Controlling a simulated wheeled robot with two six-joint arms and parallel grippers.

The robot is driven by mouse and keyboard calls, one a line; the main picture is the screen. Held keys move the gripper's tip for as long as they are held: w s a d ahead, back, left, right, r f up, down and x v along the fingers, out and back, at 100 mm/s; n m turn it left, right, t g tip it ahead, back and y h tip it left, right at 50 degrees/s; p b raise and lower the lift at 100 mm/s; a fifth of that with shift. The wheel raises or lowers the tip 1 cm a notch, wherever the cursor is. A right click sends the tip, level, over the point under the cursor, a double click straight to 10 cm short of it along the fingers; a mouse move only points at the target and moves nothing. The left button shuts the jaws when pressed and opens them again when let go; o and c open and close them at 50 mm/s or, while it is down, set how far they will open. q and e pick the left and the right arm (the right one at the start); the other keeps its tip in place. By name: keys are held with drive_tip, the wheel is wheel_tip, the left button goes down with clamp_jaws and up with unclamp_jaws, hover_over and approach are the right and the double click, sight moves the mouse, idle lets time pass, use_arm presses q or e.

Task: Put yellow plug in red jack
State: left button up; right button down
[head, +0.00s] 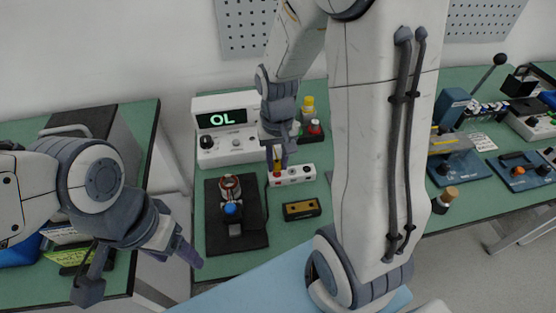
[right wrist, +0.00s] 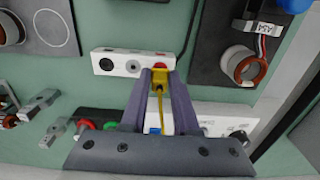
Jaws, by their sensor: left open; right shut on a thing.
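The yellow plug (right wrist: 160,78) is between the fingers of my right gripper (right wrist: 159,82), which is shut on it; its yellow lead trails back between the fingers. The plug's front end is at the red jack (right wrist: 160,66) on a white jack strip (right wrist: 118,60) and partly covers it; whether it is inside cannot be told. In the head view, my right gripper (head: 277,160) points down at the left end of the white strip (head: 310,174), with the yellow plug (head: 277,169) at its tips. My left gripper (head: 138,268) is open and empty at the lower left.
A meter reading "OL" (head: 226,138) stands behind the strip. A black mat (head: 250,238) with a stator lies left of it, and a small black and yellow block (head: 302,209) in front. Red and yellow buttons (head: 314,128) stand behind. Green table between them is bare.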

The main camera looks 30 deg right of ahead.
drive_tip(key=shift+f, duration=0.3)
idle(0.5)
drive_tip(key=shift+f, duration=0.85)
idle(1.0)
drive_tip(key=c, duration=0.6)
unclamp_jaws()
wheel_tip(320, 180, up, 10)
drive_tip(key=shift+r+p, duration=0.25)
drive_tip(key=shift+p, duration=0.3)
